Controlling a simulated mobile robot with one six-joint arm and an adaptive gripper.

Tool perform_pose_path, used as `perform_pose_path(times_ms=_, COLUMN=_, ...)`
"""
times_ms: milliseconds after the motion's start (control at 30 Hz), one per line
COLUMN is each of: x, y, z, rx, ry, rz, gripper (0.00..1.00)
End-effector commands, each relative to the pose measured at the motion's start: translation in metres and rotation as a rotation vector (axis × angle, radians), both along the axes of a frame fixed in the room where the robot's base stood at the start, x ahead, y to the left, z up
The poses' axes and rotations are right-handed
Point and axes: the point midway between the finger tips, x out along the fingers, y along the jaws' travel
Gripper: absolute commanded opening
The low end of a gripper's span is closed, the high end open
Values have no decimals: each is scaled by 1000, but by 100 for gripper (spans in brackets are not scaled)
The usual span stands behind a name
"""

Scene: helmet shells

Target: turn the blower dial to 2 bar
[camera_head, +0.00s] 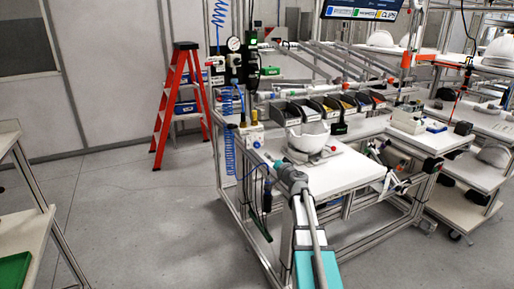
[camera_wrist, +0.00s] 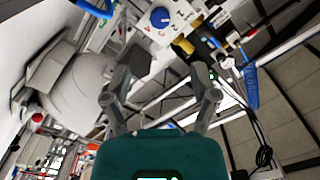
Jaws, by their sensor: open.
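The blue blower dial (camera_wrist: 160,17) sits on a white panel with printed marks at the top of the wrist view. Its pointer setting is too small to read. My gripper (camera_wrist: 163,78) is open and empty, its two fingers below the dial in the picture and apart from it. In the head view, a small white box (camera_head: 249,135) stands at the left corner of the workbench, with a small blue spot that may be the dial. My gripper (camera_head: 272,162) reaches towards that corner, just below and right of the box; its fingers are too small to make out.
A white helmet shell (camera_head: 308,138) rests on the workbench (camera_head: 345,172), right of my gripper. Several part bins (camera_head: 322,108) stand behind it. A pressure gauge (camera_head: 234,44) and coiled blue hose (camera_head: 229,145) hang on the left frame.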

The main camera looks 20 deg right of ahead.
Motion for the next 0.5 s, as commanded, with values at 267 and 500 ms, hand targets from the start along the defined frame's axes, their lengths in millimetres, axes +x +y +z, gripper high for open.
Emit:
perform_pose_path(times_ms=267, x=35, y=0, z=0, rx=0, ry=1, rz=2, gripper=76)
perform_pose_path(times_ms=500, x=72, y=2, z=0, rx=0, ry=1, rz=2, gripper=76)
